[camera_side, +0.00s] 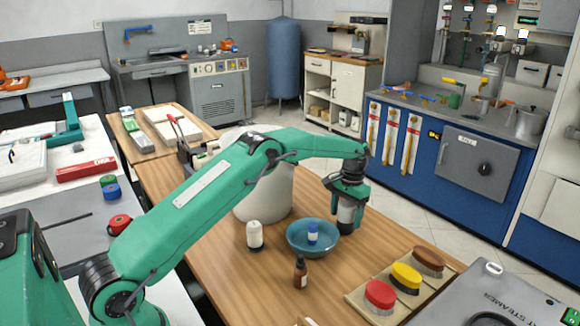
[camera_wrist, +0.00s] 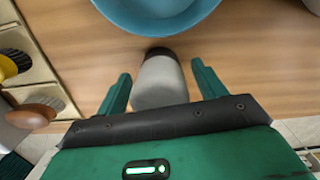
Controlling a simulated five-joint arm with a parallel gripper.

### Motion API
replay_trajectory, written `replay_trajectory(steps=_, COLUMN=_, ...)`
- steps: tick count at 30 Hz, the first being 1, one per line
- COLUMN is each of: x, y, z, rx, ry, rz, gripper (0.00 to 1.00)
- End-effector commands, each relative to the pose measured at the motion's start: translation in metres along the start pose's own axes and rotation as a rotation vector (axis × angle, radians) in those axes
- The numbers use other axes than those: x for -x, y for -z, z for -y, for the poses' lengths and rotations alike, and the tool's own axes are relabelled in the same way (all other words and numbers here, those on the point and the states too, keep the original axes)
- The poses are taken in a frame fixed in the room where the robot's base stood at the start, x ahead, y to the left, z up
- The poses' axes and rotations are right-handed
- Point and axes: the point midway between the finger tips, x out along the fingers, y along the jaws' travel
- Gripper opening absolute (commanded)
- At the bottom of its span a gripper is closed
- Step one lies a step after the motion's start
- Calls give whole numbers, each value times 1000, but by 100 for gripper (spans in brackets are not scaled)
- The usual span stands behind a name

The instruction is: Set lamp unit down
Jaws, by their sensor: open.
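The lamp unit, a grey rounded cylinder with a dark end, is between my gripper's fingers in the wrist view (camera_wrist: 160,82). In the side view the lamp unit (camera_side: 347,213) is upright under my gripper (camera_side: 350,192), at the table's far right edge behind the blue bowl. It appears to stand on the wooden table (camera_side: 215,265). My gripper is open, with a finger on each side of the lamp unit and gaps showing in the wrist view. The lamp unit's upper part is partly hidden by my gripper.
The blue bowl (camera_side: 325,246) holds a small blue-and-white bottle (camera_side: 312,231). A white bottle (camera_side: 254,236) and a brown bottle (camera_side: 300,272) stand nearby. Several brushes, including a red one (camera_side: 380,294), sit on a tray in front. A large white container (camera_side: 272,195) stands behind.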

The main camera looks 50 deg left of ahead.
Motion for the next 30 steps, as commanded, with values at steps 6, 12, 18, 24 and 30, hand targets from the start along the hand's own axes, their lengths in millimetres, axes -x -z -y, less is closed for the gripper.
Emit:
replay_trajectory(steps=6, x=25, y=1, z=0, rx=0, ry=0, rz=-5, gripper=70)
replay_trajectory(steps=12, x=57, y=1, z=0, rx=0, ry=0, rz=-5, gripper=70)
replay_trajectory(steps=18, x=88, y=1, z=0, rx=0, ry=0, rz=-3, gripper=70)
replay_trajectory(steps=24, x=106, y=1, z=0, rx=0, ry=0, rz=-3, gripper=70)
replay_trajectory(steps=30, x=115, y=0, z=0, rx=0, ry=0, rz=-2, gripper=70)
